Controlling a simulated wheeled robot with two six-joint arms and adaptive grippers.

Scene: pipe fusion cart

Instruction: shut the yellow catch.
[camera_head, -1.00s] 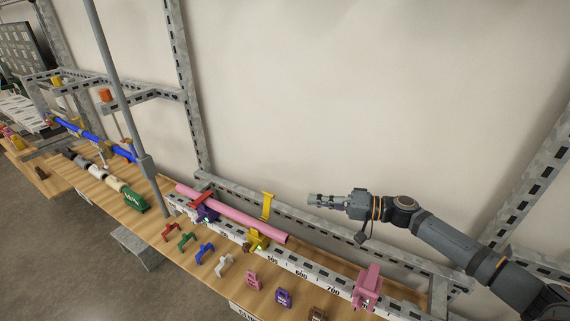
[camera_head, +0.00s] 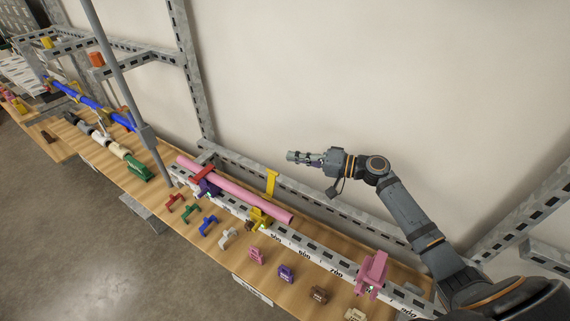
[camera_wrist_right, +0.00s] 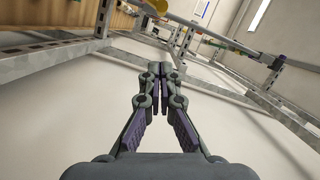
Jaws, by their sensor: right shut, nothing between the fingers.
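The yellow catch (camera_head: 271,183) stands upright, swung open, behind the pink pipe (camera_head: 238,191). Its yellow base (camera_head: 260,219) sits on the white ruled rail under the pipe's right part. My right gripper (camera_head: 291,157) is shut and empty, in the air above and to the right of the catch, pointing left. In the right wrist view its fingers (camera_wrist_right: 160,72) meet at the tips with nothing between them. My left gripper is not in view.
A red catch (camera_head: 203,174) lies across the pipe over a purple base (camera_head: 208,187). A pink clamp (camera_head: 372,271) stands at the rail's right. Several loose coloured clips lie along the wooden bench front (camera_head: 216,255). A grey post (camera_head: 122,85) rises at the left.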

